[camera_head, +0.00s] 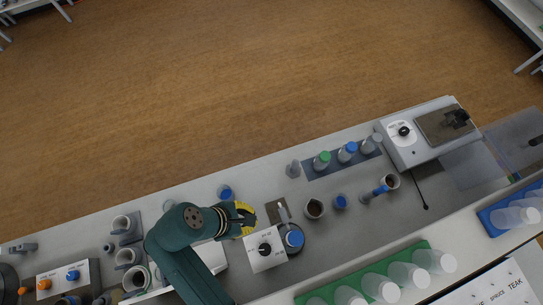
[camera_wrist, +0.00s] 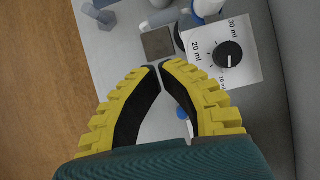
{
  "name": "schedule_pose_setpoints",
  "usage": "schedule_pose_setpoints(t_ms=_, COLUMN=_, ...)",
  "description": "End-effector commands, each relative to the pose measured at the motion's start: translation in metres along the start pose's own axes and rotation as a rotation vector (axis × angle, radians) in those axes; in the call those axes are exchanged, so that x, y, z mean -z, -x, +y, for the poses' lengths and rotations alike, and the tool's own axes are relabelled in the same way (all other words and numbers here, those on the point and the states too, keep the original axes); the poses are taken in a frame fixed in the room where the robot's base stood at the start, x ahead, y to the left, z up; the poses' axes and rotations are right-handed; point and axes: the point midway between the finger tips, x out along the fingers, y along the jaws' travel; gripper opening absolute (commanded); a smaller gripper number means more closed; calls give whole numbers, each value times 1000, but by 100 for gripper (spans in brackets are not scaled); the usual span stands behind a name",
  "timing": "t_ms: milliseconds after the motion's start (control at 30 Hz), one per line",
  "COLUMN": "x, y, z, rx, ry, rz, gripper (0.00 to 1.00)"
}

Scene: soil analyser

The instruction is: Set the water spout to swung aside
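The water dispenser's white dial panel (camera_head: 264,249) stands near the middle of the bench, with a black knob and volume marks; the panel also shows in the wrist view (camera_wrist: 245,48). Beside it, a pale narrow part that looks like the water spout (camera_head: 283,212) lies near a small brownish plate (camera_head: 272,205). In the wrist view the likely spout (camera_wrist: 163,18) is at the top, beside the plate (camera_wrist: 158,43); its exact swing position is unclear. My gripper (camera_head: 248,216) is left of the plate, above the bench. In the wrist view its yellow fingers (camera_wrist: 161,67) meet at their tips, empty.
A blue-topped container (camera_head: 293,239) stands right of the dial. A blue-capped bottle (camera_head: 226,193) stands just behind my gripper. Cups and capped bottles fill the bench to the right, before a white instrument (camera_head: 405,152). Holders with cups (camera_head: 127,257) stand at left.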

Motion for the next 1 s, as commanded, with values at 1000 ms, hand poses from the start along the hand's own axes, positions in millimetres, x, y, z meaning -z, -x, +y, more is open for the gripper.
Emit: schedule_pose_setpoints(t_ms=1000, x=11, y=-100, z=-1, rx=-7, ry=36, rz=-1, gripper=0)
